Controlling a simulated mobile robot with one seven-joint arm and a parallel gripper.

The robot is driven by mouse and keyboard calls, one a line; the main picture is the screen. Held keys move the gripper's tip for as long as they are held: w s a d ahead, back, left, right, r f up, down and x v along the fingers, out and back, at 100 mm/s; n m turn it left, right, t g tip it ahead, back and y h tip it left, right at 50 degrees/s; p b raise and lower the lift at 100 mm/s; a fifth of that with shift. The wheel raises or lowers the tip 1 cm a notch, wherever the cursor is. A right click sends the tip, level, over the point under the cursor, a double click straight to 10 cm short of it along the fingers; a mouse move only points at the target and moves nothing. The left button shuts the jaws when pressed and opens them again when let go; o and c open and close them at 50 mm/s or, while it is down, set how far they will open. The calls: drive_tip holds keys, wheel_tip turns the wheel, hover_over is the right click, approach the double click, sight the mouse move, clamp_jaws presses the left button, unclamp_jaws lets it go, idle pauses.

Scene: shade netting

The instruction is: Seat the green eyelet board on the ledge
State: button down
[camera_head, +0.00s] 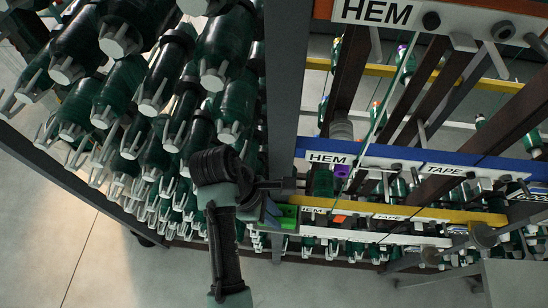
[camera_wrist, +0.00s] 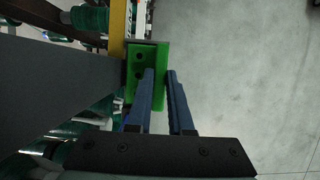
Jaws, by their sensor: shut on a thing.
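The green eyelet board (camera_head: 287,217) is a small bright green piece at the foot of the grey upright post in the head view. In the wrist view the green eyelet board (camera_wrist: 136,63) shows round dark holes and a raised wall at its right. My gripper (camera_wrist: 161,72) has two blue fingers, one on each side of that wall, and is shut on it. In the head view my gripper (camera_head: 272,215) reaches the board from the left. The board is beside the yellow rail; I cannot tell which surface is the ledge or whether the board touches it.
A grey upright post (camera_head: 286,90) stands close above the board. A yellow rail (camera_head: 400,211) and a blue rail (camera_head: 430,160) with HEM and TAPE labels run to the right. Many green spools (camera_head: 165,75) crowd the left. In the wrist view, floor (camera_wrist: 240,70) is open at right.

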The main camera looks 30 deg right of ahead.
drive_tip(key=shift+f+b, duration=0.35)
drive_tip(key=shift+f, duration=0.55)
drive_tip(key=c, duration=0.7)
unclamp_jaws()
drive_tip(key=shift+c, duration=0.2)
drive_tip(key=p+v, duration=0.4)
drive_tip(key=v, duration=0.9)
